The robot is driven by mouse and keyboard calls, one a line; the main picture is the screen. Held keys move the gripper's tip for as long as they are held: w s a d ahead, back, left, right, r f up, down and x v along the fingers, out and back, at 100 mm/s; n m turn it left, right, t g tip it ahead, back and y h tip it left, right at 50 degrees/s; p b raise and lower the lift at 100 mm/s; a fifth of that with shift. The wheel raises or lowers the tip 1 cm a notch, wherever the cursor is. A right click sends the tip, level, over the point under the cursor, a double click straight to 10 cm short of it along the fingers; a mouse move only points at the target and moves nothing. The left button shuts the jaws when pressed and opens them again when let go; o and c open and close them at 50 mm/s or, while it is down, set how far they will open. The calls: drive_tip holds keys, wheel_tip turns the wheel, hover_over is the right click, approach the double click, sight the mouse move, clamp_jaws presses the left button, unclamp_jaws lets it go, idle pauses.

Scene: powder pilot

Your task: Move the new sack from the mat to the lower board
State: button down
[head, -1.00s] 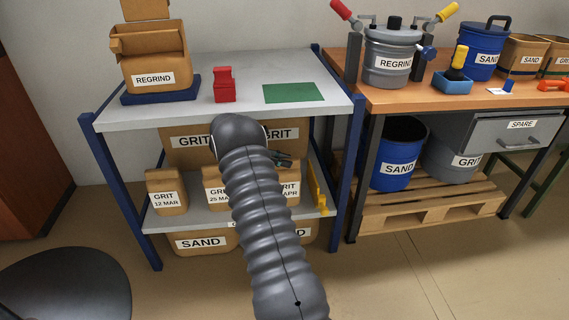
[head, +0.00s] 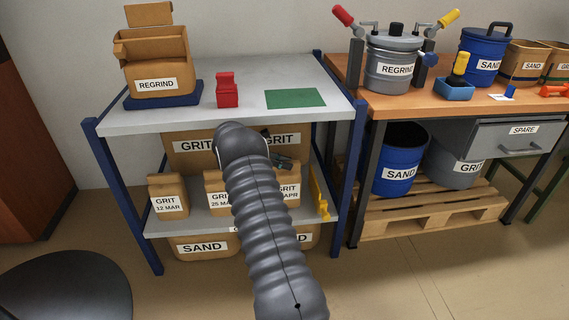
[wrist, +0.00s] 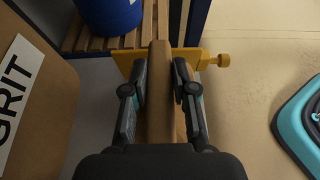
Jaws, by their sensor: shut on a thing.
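My gripper (head: 284,163) is mostly hidden behind my arm in the head view, in the gap under the top board. In the wrist view its fingers (wrist: 160,82) are shut on the narrow top of a brown sack (wrist: 160,105). In the head view this appears to be the sack labelled GRIT, APR (head: 289,190), at the right of the lower board (head: 190,224). Whether its base touches the board is hidden. The green mat (head: 295,98) on the top board is bare.
Other sacks on the lower board are GRIT 12 MAR (head: 168,197) and the partly hidden GRIT 25 MAR (head: 217,200). A large GRIT box (head: 190,147) stands behind. A yellow bracket (head: 319,196) is at the board's right end, beside a blue post (head: 346,170).

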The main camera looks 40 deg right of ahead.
drive_tip(key=shift+f, duration=0.45)
drive_tip(key=c, duration=0.8)
unclamp_jaws()
drive_tip(key=shift+c, duration=0.2)
drive_tip(key=o, duration=0.6)
drive_tip(key=shift+f, duration=0.1)
drive_tip(key=shift+c, duration=0.2)
drive_tip(key=v, duration=0.6)
drive_tip(key=shift+a+f, duration=0.1)
drive_tip(key=shift+f, duration=0.1)
drive_tip(key=w+a, duration=0.5)
drive_tip(key=a, duration=0.4)
drive_tip(key=shift+w, duration=0.4)
drive_tip(key=shift+a, duration=0.25)
